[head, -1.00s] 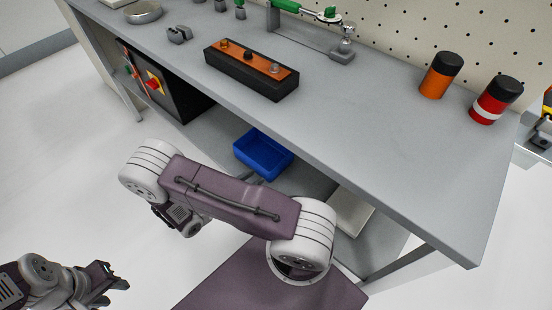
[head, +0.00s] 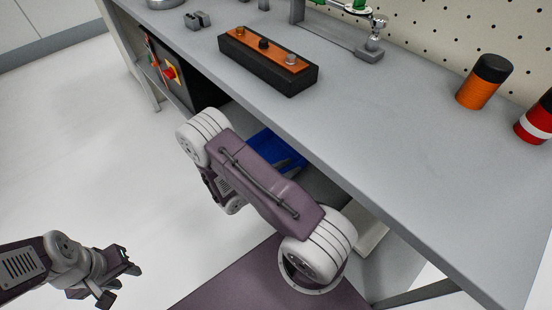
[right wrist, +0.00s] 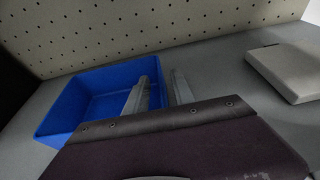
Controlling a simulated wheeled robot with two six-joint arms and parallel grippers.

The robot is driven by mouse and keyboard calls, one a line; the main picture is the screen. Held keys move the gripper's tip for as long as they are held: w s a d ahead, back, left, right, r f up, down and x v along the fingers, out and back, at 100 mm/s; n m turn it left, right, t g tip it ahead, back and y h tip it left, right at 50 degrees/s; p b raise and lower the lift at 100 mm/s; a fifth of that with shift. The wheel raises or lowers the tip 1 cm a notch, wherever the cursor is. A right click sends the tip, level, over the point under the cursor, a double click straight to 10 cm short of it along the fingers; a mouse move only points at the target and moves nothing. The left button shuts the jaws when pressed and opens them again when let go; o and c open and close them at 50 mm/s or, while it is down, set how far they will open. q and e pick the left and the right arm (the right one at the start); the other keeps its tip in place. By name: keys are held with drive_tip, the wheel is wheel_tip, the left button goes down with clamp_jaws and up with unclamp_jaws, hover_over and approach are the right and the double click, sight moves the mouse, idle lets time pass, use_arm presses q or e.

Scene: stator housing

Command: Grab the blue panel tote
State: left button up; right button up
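The blue panel tote (head: 266,141) sits on the lower shelf under the workbench, partly hidden by my right arm in the head view. In the right wrist view the tote (right wrist: 72,108) is an open, seemingly empty bin left of centre. My right gripper (right wrist: 160,90) is open at the tote's right side. One finger overlaps the right wall in the picture and the other is right of it; contact cannot be told. My left gripper (head: 120,278) is open and empty at lower left, over the floor, far from the tote.
The workbench top (head: 400,150) overhangs the shelf. A pale flat box (right wrist: 290,70) lies on the shelf to the tote's right, with bare shelf between. A perforated panel (right wrist: 150,30) stands behind.

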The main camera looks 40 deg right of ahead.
sight(293, 166)
drive_tip(key=x, duration=0.3)
drive_tip(key=shift+f+b, duration=0.15)
drive_tip(key=shift+b, duration=0.2)
clamp_jaws()
idle(1.0)
